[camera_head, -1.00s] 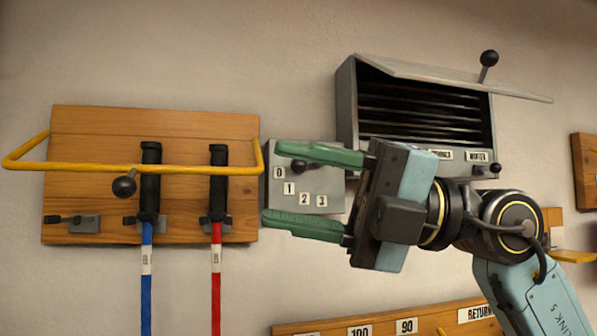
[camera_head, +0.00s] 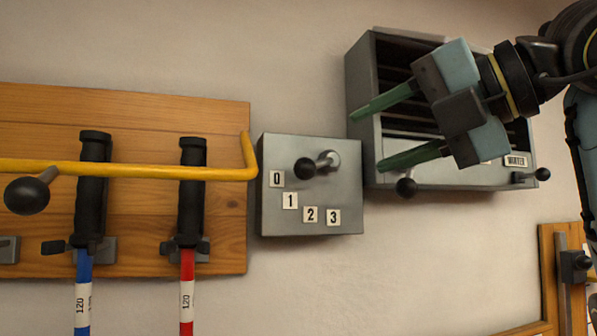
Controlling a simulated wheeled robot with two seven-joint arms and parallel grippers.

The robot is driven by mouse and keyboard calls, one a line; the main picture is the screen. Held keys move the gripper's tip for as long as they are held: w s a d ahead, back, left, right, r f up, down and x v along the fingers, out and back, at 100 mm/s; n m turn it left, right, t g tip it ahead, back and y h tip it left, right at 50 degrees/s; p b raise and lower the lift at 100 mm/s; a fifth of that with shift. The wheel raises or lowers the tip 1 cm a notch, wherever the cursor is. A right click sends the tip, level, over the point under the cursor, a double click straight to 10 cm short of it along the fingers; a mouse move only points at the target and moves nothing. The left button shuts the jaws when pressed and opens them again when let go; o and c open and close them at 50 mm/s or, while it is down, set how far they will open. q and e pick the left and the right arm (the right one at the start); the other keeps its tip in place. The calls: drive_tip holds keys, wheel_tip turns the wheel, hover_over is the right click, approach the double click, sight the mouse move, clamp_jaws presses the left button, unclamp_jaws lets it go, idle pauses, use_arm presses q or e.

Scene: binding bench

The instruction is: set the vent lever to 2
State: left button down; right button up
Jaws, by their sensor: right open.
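The vent lever is a short lever with a black ball knob (camera_head: 305,168) on a grey metal plate (camera_head: 340,205) in the middle of the head view. The plate carries labels 0, 1, 2 and 3 in an arc. The lever's knob lies left of its pivot, on the side of label 0 (camera_head: 277,179) and nearest it. Label 2 (camera_head: 310,214) is below the knob. My right gripper (camera_head: 367,138) is open and empty, with green fingers pointing left. It is right of the lever and apart from it, in front of the slatted box. My left gripper is not in view.
The grey slatted box (camera_head: 357,85) is partly hidden by my right gripper. A black knob (camera_head: 406,187) shows at its lower edge. At left, a yellow bar (camera_head: 130,170) crosses a wooden board (camera_head: 225,120) with black-handled blue and red rods.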

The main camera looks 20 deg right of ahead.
sight(313, 164)
drive_tip(key=p+x, duration=0.2)
drive_tip(key=x, duration=0.6)
drive_tip(key=shift+a, duration=0.25)
drive_tip(key=p+x, duration=0.1)
drive_tip(key=x, duration=0.2)
drive_tip(key=shift+w, duration=0.1)
drive_tip(key=shift+w+a+f, duration=0.2)
drive_tip(key=shift+w+a, duration=0.05)
drive_tip(key=shift+w, duration=0.05)
drive_tip(key=shift+c, duration=0.2)
drive_tip(key=c, duration=0.9)
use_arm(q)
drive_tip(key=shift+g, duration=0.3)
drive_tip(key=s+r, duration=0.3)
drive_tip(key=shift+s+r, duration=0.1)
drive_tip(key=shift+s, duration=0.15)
